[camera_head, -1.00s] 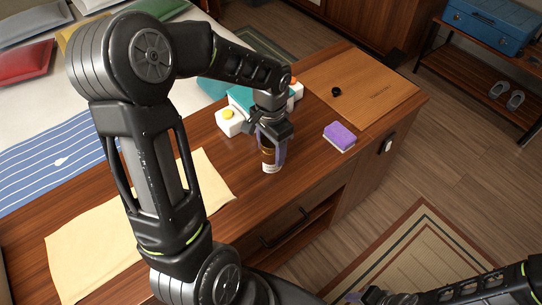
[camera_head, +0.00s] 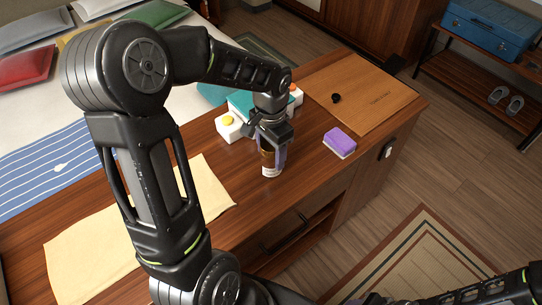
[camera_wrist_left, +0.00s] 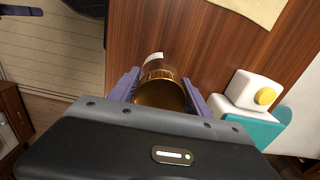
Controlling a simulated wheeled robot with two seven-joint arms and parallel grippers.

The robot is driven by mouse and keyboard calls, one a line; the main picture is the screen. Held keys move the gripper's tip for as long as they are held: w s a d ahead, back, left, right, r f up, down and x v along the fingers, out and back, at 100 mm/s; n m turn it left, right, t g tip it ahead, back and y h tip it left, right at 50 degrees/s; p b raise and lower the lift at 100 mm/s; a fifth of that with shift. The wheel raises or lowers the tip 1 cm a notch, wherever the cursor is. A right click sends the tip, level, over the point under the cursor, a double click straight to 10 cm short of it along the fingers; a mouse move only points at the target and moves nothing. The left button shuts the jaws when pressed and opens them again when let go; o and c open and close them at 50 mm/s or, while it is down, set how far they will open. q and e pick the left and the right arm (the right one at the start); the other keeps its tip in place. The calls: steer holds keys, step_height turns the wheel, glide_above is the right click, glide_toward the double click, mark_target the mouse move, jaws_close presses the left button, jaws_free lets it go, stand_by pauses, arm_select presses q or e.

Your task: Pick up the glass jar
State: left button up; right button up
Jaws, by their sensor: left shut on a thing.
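The glass jar (camera_head: 271,167) is amber-brown with a white label low on its side. It is upright over the wooden counter near its front edge; I cannot tell whether its base touches the wood. My left gripper (camera_head: 270,145) comes down from above, shut on the jar, and hides its top. In the left wrist view the jar (camera_wrist_left: 160,90) sits between the two purple fingers.
White-and-teal items (camera_head: 229,127) with yellow and orange caps stand close behind the gripper. A purple sponge (camera_head: 340,142) lies to the right. A wooden board (camera_head: 372,88) with a small black knob is farther back. A beige cloth (camera_head: 90,250) lies at left.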

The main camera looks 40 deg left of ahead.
arm_select(q)
step_height(320, 180, up, 9)
steer(key=shift+f+b, duration=0.1)
steer(key=shift+b, duration=0.25)
steer(key=shift+f, duration=0.1)
stand_by(0.4)
